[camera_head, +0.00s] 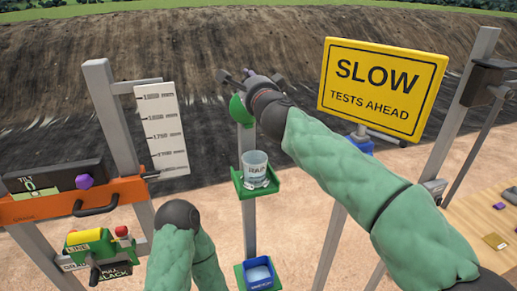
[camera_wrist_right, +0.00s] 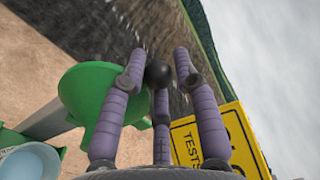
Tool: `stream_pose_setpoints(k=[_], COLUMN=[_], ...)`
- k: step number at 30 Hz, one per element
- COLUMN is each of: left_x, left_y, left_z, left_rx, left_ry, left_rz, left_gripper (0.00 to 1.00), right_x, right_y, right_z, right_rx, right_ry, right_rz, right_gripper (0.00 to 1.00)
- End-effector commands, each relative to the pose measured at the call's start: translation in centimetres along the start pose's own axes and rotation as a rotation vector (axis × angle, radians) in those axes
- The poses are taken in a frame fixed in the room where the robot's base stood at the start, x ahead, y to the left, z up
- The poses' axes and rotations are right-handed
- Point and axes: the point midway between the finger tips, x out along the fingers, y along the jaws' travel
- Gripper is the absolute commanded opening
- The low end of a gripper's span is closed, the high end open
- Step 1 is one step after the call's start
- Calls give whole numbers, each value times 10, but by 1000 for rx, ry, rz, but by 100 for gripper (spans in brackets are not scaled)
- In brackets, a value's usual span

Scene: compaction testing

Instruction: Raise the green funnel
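The green funnel (camera_head: 239,111) is near the top of a post in the head view, partly hidden by my right arm. It also shows at the left in the right wrist view (camera_wrist_right: 85,88). My right gripper (camera_head: 252,76) is beside it, its purple fingers spread. In the right wrist view, the fingers (camera_wrist_right: 159,62) stand around a black ball (camera_wrist_right: 158,73) beside the funnel. Gaps show between the ball and the side fingers; contact with the rear finger is unclear. The left arm folds at bottom centre in the head view; its gripper is not visible.
A clear cup (camera_head: 255,165) stands on a green shelf (camera_head: 243,187) below the funnel. A blue tray (camera_head: 243,277) is lower on the post. A yellow SLOW sign (camera_head: 383,88) stands right, near my right arm. A measuring board (camera_head: 162,128) and an orange beam (camera_head: 50,205) are left.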

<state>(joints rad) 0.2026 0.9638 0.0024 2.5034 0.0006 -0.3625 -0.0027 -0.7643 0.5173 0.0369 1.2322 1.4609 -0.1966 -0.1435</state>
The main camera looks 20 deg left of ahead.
Motion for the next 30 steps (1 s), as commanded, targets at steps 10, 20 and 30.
stream_pose_setpoints(k=[10, 20, 30], left_x=[0, 9, 13], left_y=[0, -3, -5], left_z=[0, 0, 0], left_rx=[0, 0, 0], left_ry=[0, 0, 0], left_rz=[0, 0, 0], left_gripper=[40, 40, 40], right_x=[-1, -29, -58], right_y=[1, 3, 2], right_z=[0, 0, 1], right_rx=[-1, -1, -1], right_ry=[-1, -2, -1], right_rz=[2, 3, 4], right_gripper=[47, 47, 47])
